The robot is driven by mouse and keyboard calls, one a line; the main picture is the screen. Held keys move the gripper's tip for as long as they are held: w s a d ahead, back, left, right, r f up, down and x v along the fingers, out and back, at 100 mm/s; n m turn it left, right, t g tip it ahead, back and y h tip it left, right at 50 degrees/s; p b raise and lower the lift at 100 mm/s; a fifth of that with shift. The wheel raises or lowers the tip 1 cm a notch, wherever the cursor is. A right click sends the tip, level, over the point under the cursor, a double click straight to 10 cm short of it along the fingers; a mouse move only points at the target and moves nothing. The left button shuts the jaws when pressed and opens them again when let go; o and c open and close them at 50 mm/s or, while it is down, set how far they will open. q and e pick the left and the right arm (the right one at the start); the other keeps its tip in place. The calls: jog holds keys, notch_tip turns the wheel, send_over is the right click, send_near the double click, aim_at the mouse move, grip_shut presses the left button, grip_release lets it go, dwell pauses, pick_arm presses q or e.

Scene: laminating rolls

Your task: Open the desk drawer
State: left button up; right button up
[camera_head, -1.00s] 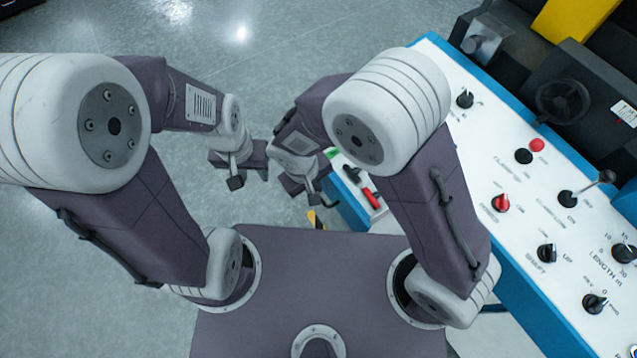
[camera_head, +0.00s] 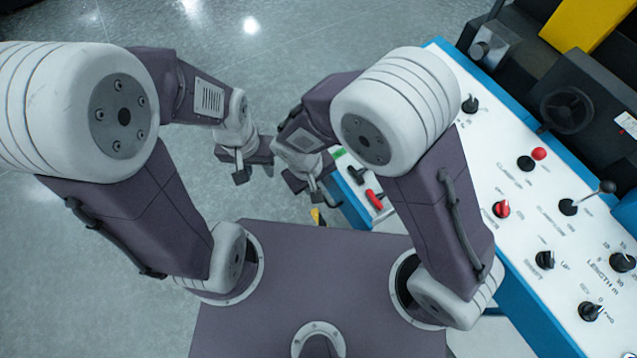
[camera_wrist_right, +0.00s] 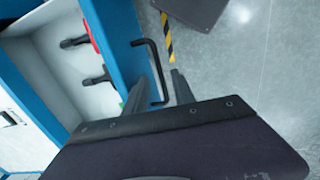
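The desk drawer (camera_head: 352,207) stands partly pulled out of the white and blue console, its tools showing inside. In the right wrist view, its blue front (camera_wrist_right: 118,35) carries a black C-shaped handle (camera_wrist_right: 153,62). My right gripper (camera_head: 315,192) is at the drawer front. Its fingers (camera_wrist_right: 160,92) look apart in the wrist view, with the handle's near end between or just beside them; firm contact cannot be made out. My left gripper (camera_head: 240,172) hangs over the floor, left of the right one and away from the drawer; its finger gap is too small to judge.
Red-handled (camera_head: 374,199) and black tools lie in the drawer. The console top (camera_head: 530,215) with knobs and levers fills the right side. Yellow and black tape (camera_wrist_right: 167,38) marks the floor. The grey floor (camera_head: 330,50) behind and left is open.

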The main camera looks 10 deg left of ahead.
notch_tip(320, 180, up, 7)
jog(key=a+p, duration=0.1)
jog(key=p, duration=0.3)
jog(key=shift+s+p, duration=0.4)
jog(key=shift+f, duration=0.1)
